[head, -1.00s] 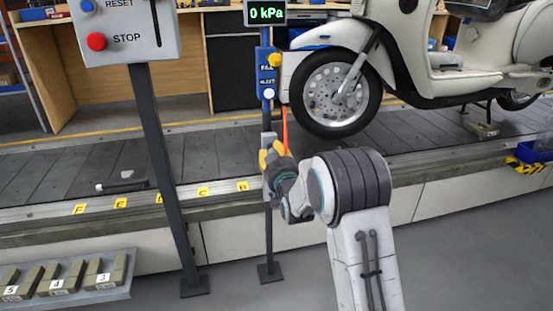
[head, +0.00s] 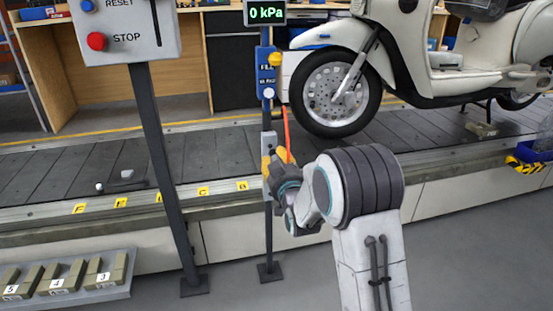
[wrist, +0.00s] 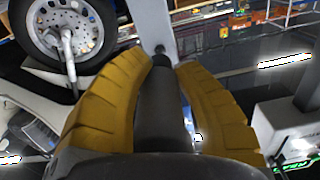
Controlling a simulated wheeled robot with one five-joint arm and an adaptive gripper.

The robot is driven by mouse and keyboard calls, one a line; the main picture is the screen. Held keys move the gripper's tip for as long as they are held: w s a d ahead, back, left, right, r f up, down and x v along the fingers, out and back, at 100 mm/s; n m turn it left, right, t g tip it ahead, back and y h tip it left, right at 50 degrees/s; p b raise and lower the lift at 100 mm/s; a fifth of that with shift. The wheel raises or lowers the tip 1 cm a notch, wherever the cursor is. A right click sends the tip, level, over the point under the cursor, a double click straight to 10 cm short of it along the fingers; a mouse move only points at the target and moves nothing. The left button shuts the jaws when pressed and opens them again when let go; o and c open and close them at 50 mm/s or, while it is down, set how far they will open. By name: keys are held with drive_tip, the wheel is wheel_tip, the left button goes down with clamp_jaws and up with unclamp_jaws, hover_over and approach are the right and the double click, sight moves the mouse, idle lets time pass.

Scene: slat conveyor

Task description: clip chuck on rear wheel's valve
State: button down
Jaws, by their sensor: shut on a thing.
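My gripper (head: 268,168) has yellow fingers and is shut on the dark cylindrical chuck (wrist: 161,105), which lies between the fingers in the wrist view. A red hose (head: 286,130) runs up from the gripper beside the inflator post. The cream scooter (head: 445,75) stands on the conveyor, facing left. Its rear wheel (head: 513,101) shows only in part at the right edge, far from my gripper. The rear valve cannot be made out.
The inflator post carries a blue box (head: 267,75) and a display (head: 265,13) reading 0 kPa. A RESET/STOP panel (head: 125,30) stands on a post at left. A tray of numbered blocks (head: 65,285) is at lower left. A blue bin (head: 530,154) sits at right. Floor at lower right is clear.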

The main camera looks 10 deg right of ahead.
drive_tip(key=shift+s, duration=0.6)
drive_tip(key=r, duration=0.4)
drive_tip(key=s+r, duration=0.1)
drive_tip(key=shift+r, duration=0.4)
drive_tip(key=shift+s+r, duration=1.25)
drive_tip(key=s+f+p, duration=0.2)
drive_tip(key=f, duration=1.1)
drive_tip(key=s+f+p, duration=0.2)
drive_tip(key=f, duration=1.1)
wheel_tip(320, 180, up, 38)
drive_tip(key=p, duration=3.8)
drive_tip(key=shift+s, duration=0.1)
